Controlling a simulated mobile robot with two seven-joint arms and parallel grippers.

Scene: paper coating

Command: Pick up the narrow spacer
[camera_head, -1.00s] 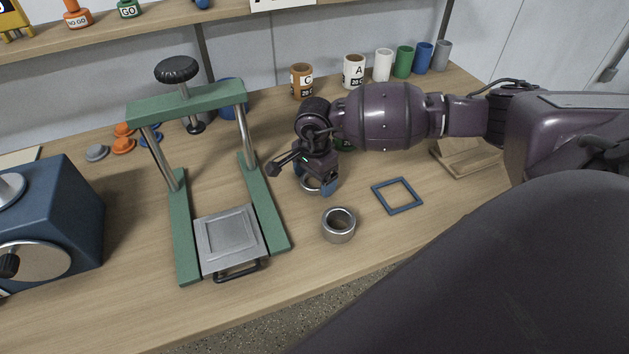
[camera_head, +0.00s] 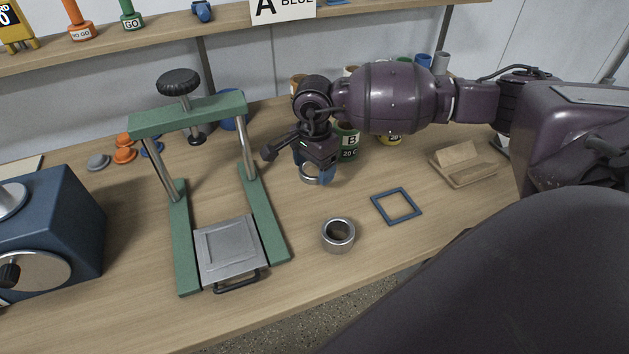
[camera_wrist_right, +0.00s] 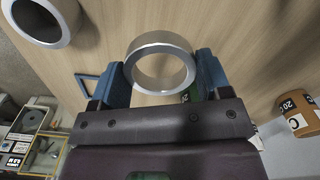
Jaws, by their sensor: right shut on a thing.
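The narrow spacer (camera_head: 309,181) is a thin, shiny metal ring. My right gripper (camera_head: 314,170) is shut on it, and the ring appears to be held just above the table. In the right wrist view, the narrow spacer (camera_wrist_right: 162,90) sits between the two blue fingertips of the right gripper (camera_wrist_right: 160,72), with its opening facing the camera. A taller metal ring (camera_head: 338,246) stands on the table nearer the front; it also shows in the right wrist view (camera_wrist_right: 38,36). My left gripper is not in view.
A green press frame (camera_head: 262,205) with a metal plate (camera_head: 228,262) stands left of the gripper. A blue square frame (camera_head: 413,200) and a wooden tray (camera_head: 475,176) lie to the right. A green can marked B (camera_head: 348,144) stands close behind.

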